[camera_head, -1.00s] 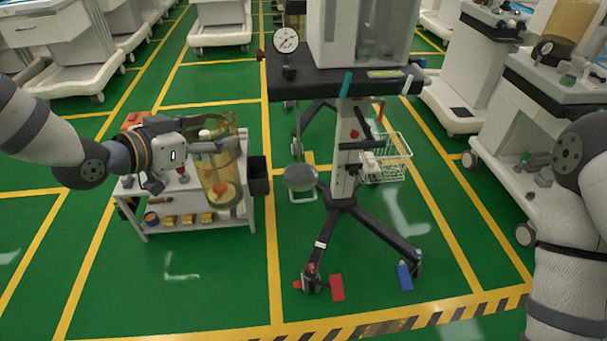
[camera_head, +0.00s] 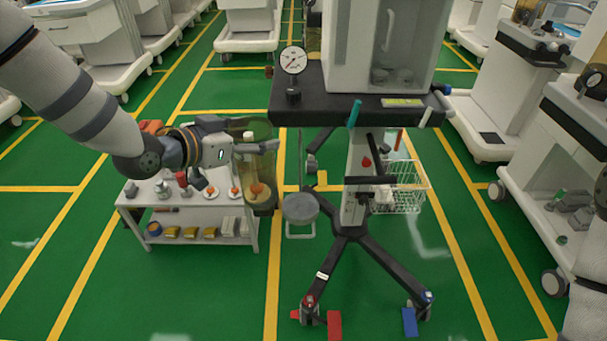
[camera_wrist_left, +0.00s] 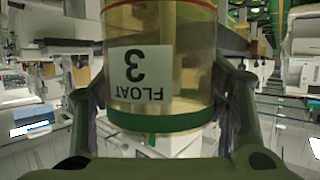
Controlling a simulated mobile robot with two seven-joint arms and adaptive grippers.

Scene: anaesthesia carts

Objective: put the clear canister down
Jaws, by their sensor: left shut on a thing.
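The clear canister (camera_head: 262,180) is a tall, yellowish see-through cylinder with orange pieces seen through it. My left gripper (camera_head: 240,152) is shut on it near its upper part and holds it at the right end of the white cart. In the left wrist view the canister (camera_wrist_left: 165,60) stands between the two fingers (camera_wrist_left: 165,115), with a green band and a label reading "FLOAT 3", upside down in that picture. Whether its base touches anything is not clear. My right gripper is not in view.
A low white cart (camera_head: 190,225) with tools and small yellow boxes stands behind the canister. A wheeled stand (camera_head: 350,185) with a dark top, gauge (camera_head: 293,60) and round grey plate (camera_head: 300,208) is just right. A wire basket (camera_head: 400,187) hangs on it. Green floor is free in front.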

